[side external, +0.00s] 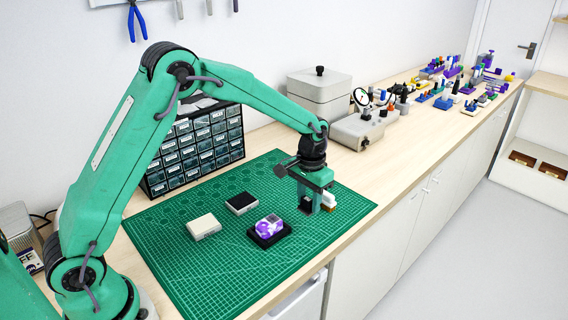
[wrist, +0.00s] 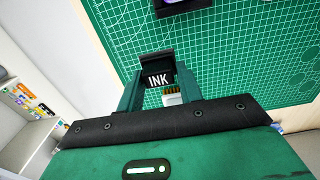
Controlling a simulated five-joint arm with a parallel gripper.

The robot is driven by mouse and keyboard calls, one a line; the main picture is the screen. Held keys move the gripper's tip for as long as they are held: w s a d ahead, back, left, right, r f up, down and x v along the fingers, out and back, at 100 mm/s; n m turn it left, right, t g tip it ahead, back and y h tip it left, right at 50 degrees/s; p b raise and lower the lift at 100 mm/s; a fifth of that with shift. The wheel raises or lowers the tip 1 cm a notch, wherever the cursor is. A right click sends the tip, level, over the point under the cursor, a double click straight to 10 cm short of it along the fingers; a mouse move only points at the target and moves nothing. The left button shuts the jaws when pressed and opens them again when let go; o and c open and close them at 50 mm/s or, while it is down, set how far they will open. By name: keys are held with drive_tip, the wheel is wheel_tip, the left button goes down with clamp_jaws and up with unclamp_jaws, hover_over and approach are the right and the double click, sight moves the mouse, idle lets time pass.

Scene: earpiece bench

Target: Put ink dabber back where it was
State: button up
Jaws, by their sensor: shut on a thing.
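The ink dabber (wrist: 158,78) is a black block with white "INK" lettering, seen between the two fingers in the wrist view. My gripper (wrist: 159,84) is shut on it. In the side view my gripper (side external: 313,199) points down near the right part of the green mat, and the dabber shows as a small black block (side external: 305,204) at its fingertips. I cannot tell whether the dabber touches the mat. A small white and orange-brown item (side external: 329,199) is close behind the gripper, partly hidden. It also shows past the dabber in the wrist view (wrist: 172,98).
On the green cutting mat (side external: 205,272) are a black tray with a purple and white piece (side external: 269,229), a cream-topped block (side external: 203,226) and a black-topped block (side external: 242,203). A drawer cabinet (side external: 196,150) and a dial gauge stand (side external: 360,128) are behind. The mat's front is clear.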

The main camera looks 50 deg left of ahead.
sight(306, 219)
drive_tip(key=shift+w+a+f, duration=0.55)
drive_tip(key=shift+a, duration=0.25)
drive_tip(key=shift+f, duration=2)
drive_tip(key=shift+f, duration=0.2)
drive_tip(key=o, duration=0.9)
drive_tip(key=shift+r, duration=0.15)
wheel_tip(306, 219, up, 12)
drive_tip(key=shift+r, duration=0.1)
drive_tip(key=shift+s, duration=0.1)
